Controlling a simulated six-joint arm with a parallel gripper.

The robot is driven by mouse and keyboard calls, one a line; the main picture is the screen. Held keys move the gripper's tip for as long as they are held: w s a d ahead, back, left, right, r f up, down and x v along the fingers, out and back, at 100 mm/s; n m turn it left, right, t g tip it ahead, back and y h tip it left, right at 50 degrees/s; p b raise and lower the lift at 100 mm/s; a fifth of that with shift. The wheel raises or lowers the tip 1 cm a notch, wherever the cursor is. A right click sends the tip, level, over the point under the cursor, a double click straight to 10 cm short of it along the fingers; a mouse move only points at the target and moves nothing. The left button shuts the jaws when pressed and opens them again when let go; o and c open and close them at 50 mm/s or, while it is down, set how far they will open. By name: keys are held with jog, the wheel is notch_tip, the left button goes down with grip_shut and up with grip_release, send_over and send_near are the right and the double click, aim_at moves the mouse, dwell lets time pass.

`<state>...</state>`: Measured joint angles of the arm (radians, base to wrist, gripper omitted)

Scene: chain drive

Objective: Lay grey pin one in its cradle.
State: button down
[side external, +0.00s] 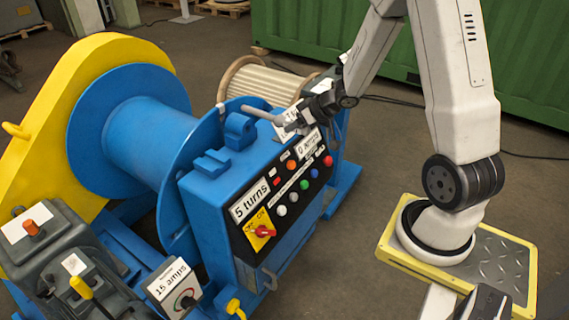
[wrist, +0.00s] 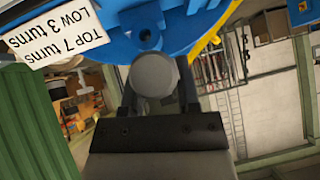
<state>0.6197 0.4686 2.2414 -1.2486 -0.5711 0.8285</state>
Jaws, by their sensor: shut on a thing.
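My gripper (side external: 292,122) is shut on a grey pin (side external: 258,111), a plain round rod that sticks out to the left from the jaws. In the wrist view the pin's round end (wrist: 155,75) shows between the two fingers, below a blue surface. The pin is held above the top of the blue control cabinet. Two blue holders stand on that cabinet: an upright, rounded one (side external: 239,130) and a low notched one (side external: 211,163) nearer the front. I cannot tell which is the cradle for pin one. The pin appears apart from both.
The cabinet's front has a black button panel (side external: 288,187) with a "5 turns" label. A large blue drum (side external: 150,130) with a yellow guard (side external: 100,60) stands left. A wooden reel (side external: 265,85) is behind. The wrist view shows a turns label (wrist: 55,35).

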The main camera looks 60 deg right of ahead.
jog(key=w+a, duration=1.1)
jog(key=a, duration=0.1)
jog(key=shift+s+a+f, duration=0.1)
jog(key=shift+f, duration=1.1)
jog(key=shift+a+f, duration=0.1)
jog(key=shift+f, duration=1.25)
jog(key=shift+f, duration=3.85)
jog(key=shift+c, duration=1.2)
grip_release()
